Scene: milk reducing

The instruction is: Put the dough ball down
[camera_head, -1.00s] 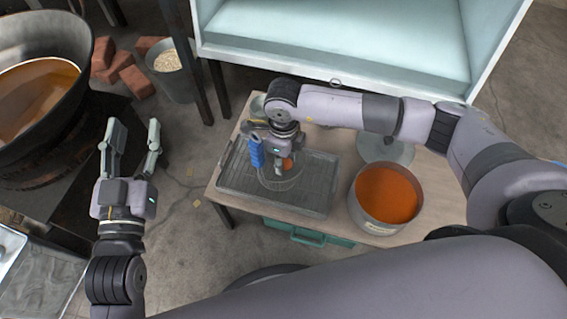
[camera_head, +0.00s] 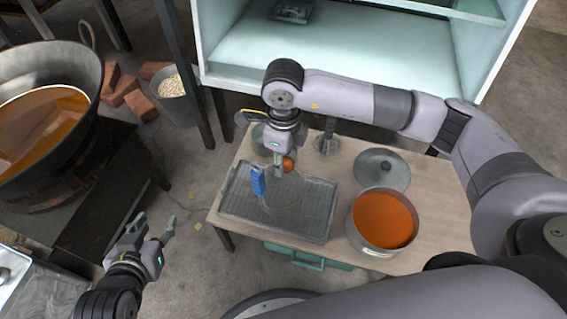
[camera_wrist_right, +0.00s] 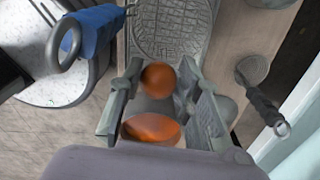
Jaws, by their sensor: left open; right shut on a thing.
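The orange dough ball (camera_head: 289,164) shows at the tips of my right gripper (camera_head: 283,166), above the far edge of the grey tray (camera_head: 322,225). In the right wrist view the ball (camera_wrist_right: 158,80) sits between the two fingers (camera_wrist_right: 160,100). A second orange patch (camera_wrist_right: 150,130) shows nearer the palm there; I cannot tell what it is. The tray's embossed round pattern lies beyond the fingers. A blue-handled tool (camera_head: 259,182) stands at the tray; its blue part (camera_wrist_right: 92,35) also shows in the wrist view. My left gripper (camera_head: 154,228) is open and empty, left of the table.
A metal pot of orange content (camera_head: 384,221) stands on the wooden table (camera_head: 425,200), with a round grey lid (camera_head: 381,168) behind it. A pale blue-white cabinet (camera_head: 340,65) stands behind. A large pan of amber liquid (camera_head: 40,120) is at far left. Bricks (camera_head: 140,104) lie nearby.

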